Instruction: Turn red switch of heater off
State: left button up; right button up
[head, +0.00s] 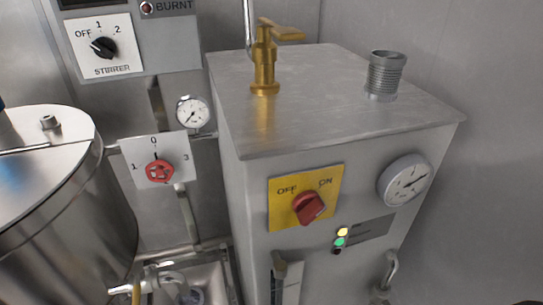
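The heater (235,190) is a grey metal box right of the middle in the head view. On its front is a yellow plate (283,217) marked OFF on the left and ON on the right. The red switch (309,207) sits on the lower right of this plate. Its handle is tilted and points up and right, toward ON. A yellow light and a green light (340,241) show below the switch. Neither of my grippers is in view, and nothing touches the switch.
A round gauge (405,181) is right of the switch. A brass valve (264,75) and threaded pipe stub (385,75) stand on top. On the left are a steel drum (60,210), a red 1-0-3 knob (159,172) and a STIRRER switch (103,47). The switch's front is unobstructed.

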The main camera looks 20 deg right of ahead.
aim_at(308, 205)
jog(key=k+z, duration=0.75)
jog(key=k+l+z, duration=0.1)
jog(key=z, duration=0.3)
jog(key=k, duration=0.1)
